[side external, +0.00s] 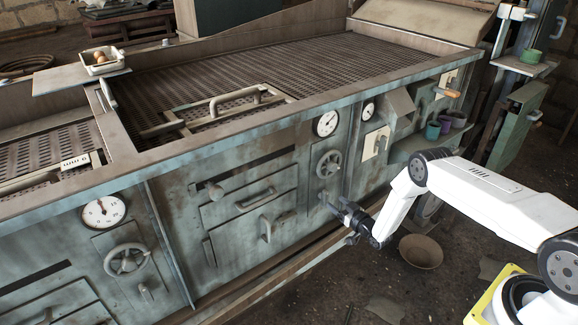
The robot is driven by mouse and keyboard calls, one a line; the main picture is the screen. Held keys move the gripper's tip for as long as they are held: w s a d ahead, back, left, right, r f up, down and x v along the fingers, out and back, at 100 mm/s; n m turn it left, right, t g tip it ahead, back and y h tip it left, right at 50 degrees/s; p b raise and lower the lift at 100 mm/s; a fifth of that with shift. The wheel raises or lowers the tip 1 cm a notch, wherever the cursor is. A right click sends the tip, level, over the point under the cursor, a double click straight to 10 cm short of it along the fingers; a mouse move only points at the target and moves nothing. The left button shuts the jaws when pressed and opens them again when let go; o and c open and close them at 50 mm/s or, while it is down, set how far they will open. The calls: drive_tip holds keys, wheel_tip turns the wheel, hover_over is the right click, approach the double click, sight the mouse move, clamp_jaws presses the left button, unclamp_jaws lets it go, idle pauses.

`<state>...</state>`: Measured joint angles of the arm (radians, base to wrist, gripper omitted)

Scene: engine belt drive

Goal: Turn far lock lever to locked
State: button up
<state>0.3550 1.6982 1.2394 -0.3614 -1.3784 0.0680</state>
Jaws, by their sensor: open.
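A white plate (375,143) with a small grey lever sits on the front panel, right of the middle handwheel. I cannot tell for sure which of the two is the far lock lever, nor read any lock marks. My gripper (332,206) is black, open and seems empty. It is in front of the panel, below the handwheel, and below and left of both levers, apart from them.
The handwheel (328,164) and a round gauge (327,123) are on the panel above my gripper. Several small pots (445,124) stand on a shelf at the right. A brown bowl (421,252) lies on the floor. A loose frame with a handle (225,105) lies on the grated top.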

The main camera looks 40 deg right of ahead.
drive_tip(key=shift+s, duration=1.15)
drive_tip(key=shift+w+r, duration=0.1)
drive_tip(key=s+a+r+g, duration=0.1)
drive_tip(key=a+r+g, duration=0.25)
drive_tip(key=r, duration=0.55)
drive_tip(key=s+a+r+g, duration=0.1)
drive_tip(key=a+r+g, duration=0.2)
drive_tip(key=r+g, duration=0.35)
drive_tip(key=s+a+r+g, duration=0.1)
drive_tip(key=s+a+r, duration=0.1)
drive_tip(key=s, duration=0.6)
drive_tip(key=s+a+r+g, duration=0.2)
drive_tip(key=s+r, duration=0.3)
drive_tip(key=s, duration=0.3)
drive_tip(key=s+a+r+g, duration=0.2)
drive_tip(key=s+a+r, duration=0.1)
drive_tip(key=s, duration=0.4)
drive_tip(key=shift+s+a+r, duration=0.35)
drive_tip(key=shift+s+r, duration=0.05)
drive_tip(key=shift+r, duration=0.35)
